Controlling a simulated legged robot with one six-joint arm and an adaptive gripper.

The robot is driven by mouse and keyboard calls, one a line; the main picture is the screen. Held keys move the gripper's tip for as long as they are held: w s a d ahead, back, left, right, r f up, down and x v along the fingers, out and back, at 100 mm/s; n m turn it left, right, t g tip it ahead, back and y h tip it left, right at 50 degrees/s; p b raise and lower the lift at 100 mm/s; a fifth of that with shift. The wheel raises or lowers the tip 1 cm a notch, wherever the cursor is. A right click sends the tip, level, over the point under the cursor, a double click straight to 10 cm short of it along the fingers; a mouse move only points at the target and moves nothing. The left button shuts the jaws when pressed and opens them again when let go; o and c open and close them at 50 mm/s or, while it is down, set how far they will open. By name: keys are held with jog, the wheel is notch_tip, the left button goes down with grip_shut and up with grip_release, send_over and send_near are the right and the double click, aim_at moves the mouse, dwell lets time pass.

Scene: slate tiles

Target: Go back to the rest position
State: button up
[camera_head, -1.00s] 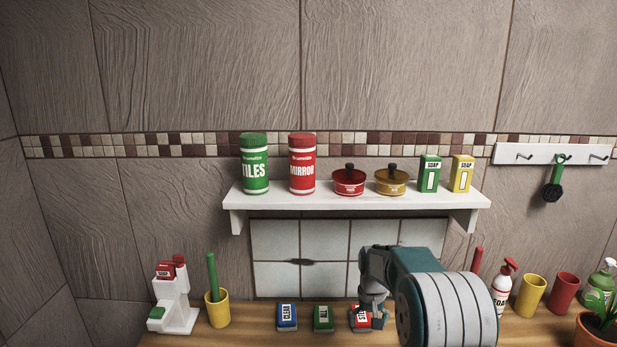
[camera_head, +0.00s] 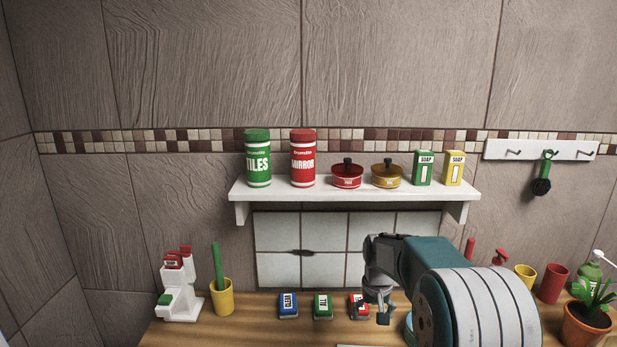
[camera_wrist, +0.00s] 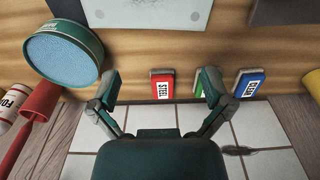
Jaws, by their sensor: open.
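My gripper (camera_head: 383,306) is at the end of my teal and grey arm, just above the wooden counter (camera_head: 255,325) in the head view. In the wrist view my gripper (camera_wrist: 158,85) has its two fingers spread wide with nothing between them. The red box (camera_head: 358,304) lies on the counter beside my gripper, partly covered by it. It also shows beyond the fingers in the wrist view (camera_wrist: 162,84), apart from them. A green box (camera_head: 323,306) and a blue box (camera_head: 288,305) lie to its left.
A white shelf (camera_head: 350,192) above holds canisters, round tins and soap boxes. A yellow cup (camera_head: 222,298) and a white stepped stand (camera_head: 180,303) are at left. Cups, bottles and a potted plant (camera_head: 590,310) stand at right. A hook rail (camera_head: 535,149) hangs on the wall.

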jog(key=s+r+t, duration=0.3)
jog(key=s+r, duration=1.1)
jog(key=s, duration=0.2)
jog(key=s+t, duration=0.2)
jog(key=s, duration=1.5)
jog(key=shift+s, duration=0.15)
